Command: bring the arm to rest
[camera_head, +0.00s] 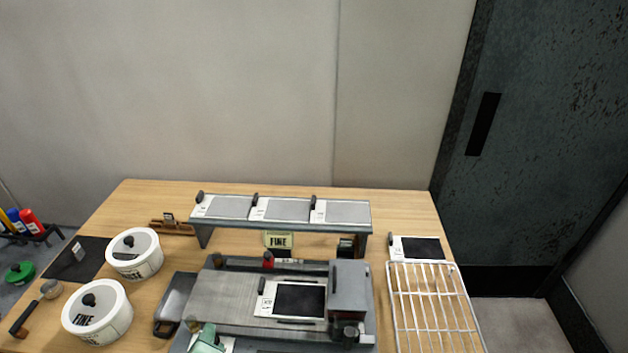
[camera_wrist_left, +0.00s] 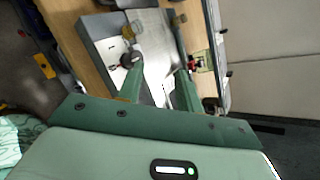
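My left gripper (camera_wrist_left: 154,50) shows in the left wrist view with its two green fingers spread apart. In the head view a small pale green part at the bottom edge, over the machine's front left, appears to belong to my left arm. The grey machine (camera_head: 228,296) stands at the front middle of the wooden table, with a black-screened plate on top. My right gripper is in neither view.
Two white lidded pots (camera_head: 97,312) stand at the left of the table (camera_head: 140,200). A raised grey shelf (camera_head: 280,222) with several panels stands behind the machine. A white wire rack (camera_head: 435,310) lies at the right. A black mat (camera_head: 88,262) lies at the far left.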

